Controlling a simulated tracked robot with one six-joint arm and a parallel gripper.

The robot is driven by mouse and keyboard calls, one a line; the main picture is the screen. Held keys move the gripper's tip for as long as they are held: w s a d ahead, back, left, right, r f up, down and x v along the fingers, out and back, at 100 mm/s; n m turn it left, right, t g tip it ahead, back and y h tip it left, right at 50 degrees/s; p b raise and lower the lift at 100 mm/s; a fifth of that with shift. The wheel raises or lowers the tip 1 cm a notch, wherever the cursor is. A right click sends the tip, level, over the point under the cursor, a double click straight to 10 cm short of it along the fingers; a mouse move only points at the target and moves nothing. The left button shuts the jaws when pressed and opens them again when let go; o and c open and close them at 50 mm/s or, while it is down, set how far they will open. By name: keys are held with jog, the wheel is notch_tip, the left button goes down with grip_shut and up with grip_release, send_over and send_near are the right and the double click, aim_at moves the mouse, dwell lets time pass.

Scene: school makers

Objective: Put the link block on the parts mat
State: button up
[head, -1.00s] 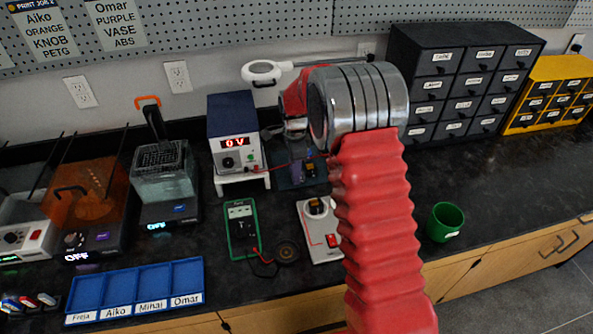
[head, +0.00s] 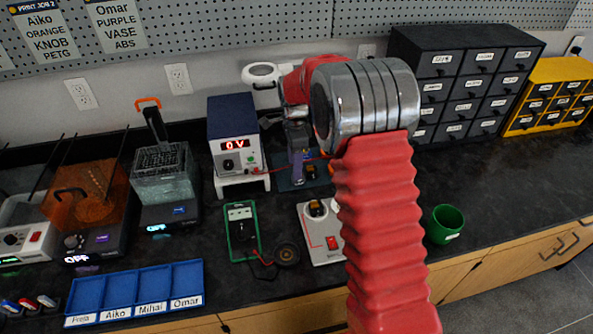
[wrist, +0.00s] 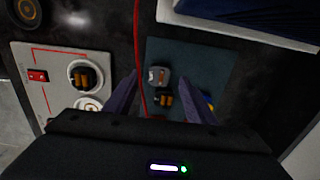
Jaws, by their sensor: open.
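The parts mat (head: 287,184) is a dark blue-grey sheet on the black bench; it also shows in the wrist view (wrist: 222,65). A small black block with orange marks (wrist: 162,101) lies on it, and a similar block (wrist: 82,77) sits in a round socket of the white switch box. I cannot tell for sure which is the link block. A small grey piece (wrist: 158,77) also lies on the mat. My gripper (wrist: 160,100) is open, its purple fingers either side of the mat pieces, with nothing visibly held. In the head view my arm partly hides the mat.
The white box (head: 322,245) with a red switch stands in front of the mat. A power supply (head: 235,140) on a white stand is to the left. A red lead crosses the mat. A green cup (head: 445,225) stands to the right, with clear bench behind it.

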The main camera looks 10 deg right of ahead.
notch_tip(320, 180, up, 8)
jog(key=shift+f, duration=0.2)
dwell(0.6)
jog(key=s+r+n+t, duration=0.3)
jog(key=s+r+n, duration=0.5)
jog(key=s+r, duration=0.7)
jog(key=s+f+n+t, duration=0.2)
jog(key=s+n, duration=0.8)
jog(key=s, duration=1)
jog(key=shift+d+f+t, duration=0.2)
jog(key=shift+t, duration=0.1)
jog(key=shift+c, duration=0.3)
